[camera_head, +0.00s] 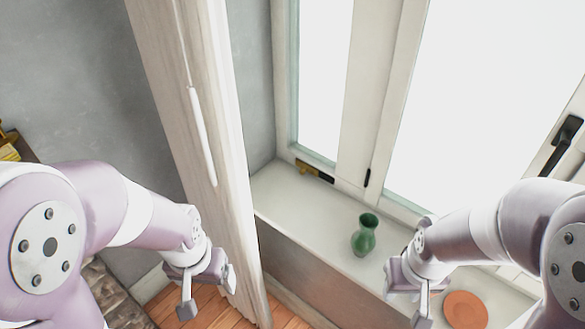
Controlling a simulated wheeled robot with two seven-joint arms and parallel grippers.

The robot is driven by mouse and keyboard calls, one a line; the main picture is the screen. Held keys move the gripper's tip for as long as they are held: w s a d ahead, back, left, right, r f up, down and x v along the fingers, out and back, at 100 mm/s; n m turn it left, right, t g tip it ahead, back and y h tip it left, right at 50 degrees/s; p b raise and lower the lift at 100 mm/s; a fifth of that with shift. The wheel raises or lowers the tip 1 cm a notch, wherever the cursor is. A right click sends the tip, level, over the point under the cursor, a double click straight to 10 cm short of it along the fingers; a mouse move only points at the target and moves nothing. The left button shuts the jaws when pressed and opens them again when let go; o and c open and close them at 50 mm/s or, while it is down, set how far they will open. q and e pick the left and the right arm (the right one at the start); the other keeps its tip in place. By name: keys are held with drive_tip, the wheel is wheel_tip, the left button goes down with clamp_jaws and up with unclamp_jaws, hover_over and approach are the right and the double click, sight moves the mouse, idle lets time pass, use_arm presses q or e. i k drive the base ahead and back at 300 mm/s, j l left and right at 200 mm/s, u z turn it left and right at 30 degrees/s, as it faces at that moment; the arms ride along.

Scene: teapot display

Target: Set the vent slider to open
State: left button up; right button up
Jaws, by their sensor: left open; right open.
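The vent slider (303,167) looks like a small brass piece at the left end of a dark slot (325,178), low on the window frame just above the sill. It is small in view, and I cannot read any marking on it. My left gripper (208,294) is open and empty, pointing down in front of the curtain, left of and nearer than the slider. My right gripper (408,302) is open and empty by the sill's front edge, right of and nearer than the slider. Neither gripper touches the slider.
A green vase (364,240) stands on the white sill (300,205), between the slider and my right gripper. An orange plate (465,311) lies to the right. A pale curtain (205,120) hangs left of the window. A black window handle (562,143) is at far right.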

sight(305, 167)
drive_tip(key=i+z, duration=0.35)
drive_tip(key=i+j+z, duration=0.2)
drive_tip(key=z, duration=0.15)
drive_tip(key=i+j+z, duration=0.2)
drive_tip(key=z, duration=0.15)
